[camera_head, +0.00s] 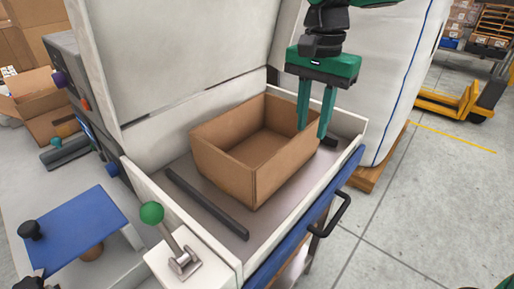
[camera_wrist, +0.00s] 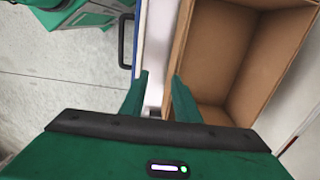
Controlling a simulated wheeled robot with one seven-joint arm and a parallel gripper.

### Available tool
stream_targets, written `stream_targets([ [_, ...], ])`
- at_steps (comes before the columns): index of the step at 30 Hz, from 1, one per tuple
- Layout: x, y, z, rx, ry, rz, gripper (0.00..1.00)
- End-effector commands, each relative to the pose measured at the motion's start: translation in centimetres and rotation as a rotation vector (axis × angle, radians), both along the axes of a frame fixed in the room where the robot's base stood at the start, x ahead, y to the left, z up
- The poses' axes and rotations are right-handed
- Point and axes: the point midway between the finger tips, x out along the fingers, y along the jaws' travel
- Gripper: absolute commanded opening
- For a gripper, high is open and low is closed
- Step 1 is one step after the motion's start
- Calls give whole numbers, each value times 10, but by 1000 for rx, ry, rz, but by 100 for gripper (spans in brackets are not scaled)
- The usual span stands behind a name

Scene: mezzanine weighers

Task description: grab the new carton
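An open, empty brown carton (camera_head: 228,170) sits on the grey bed of a white machine in the head view. In the wrist view the carton (camera_wrist: 235,62) fills the upper right. My gripper (camera_head: 315,119) points down at the carton's right side, with its two green fingers apart. In the wrist view my gripper (camera_wrist: 158,95) has one finger near the carton's wall and the other outside it, with a gap between them. Whether either finger touches the cardboard I cannot tell.
The machine's raised white panel (camera_head: 190,50) stands behind the carton. A green-knobbed lever (camera_head: 153,213) is at the front, a black handle (camera_head: 333,213) on the right side. A large white sack (camera_head: 375,80) on a pallet stands behind right. Floor (camera_head: 440,215) at the right is clear.

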Motion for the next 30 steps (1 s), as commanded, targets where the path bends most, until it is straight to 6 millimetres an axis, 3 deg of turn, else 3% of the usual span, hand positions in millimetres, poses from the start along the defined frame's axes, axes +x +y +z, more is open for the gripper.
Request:
stream_targets([
  [1, -1, 15, 2, 2, 2, 2, 29],
  [3, -2, 28, 3, 4, 4, -2, 29],
  [6, -3, 34, -4, 5, 6, -7, 29],
  [13, -2, 34, -37, 5, 6, -8, 29],
  [22, 0, 34, -59, 5, 5, -8, 29],
  [30, 4, 34, -95, 5, 6, -7, 29],
])
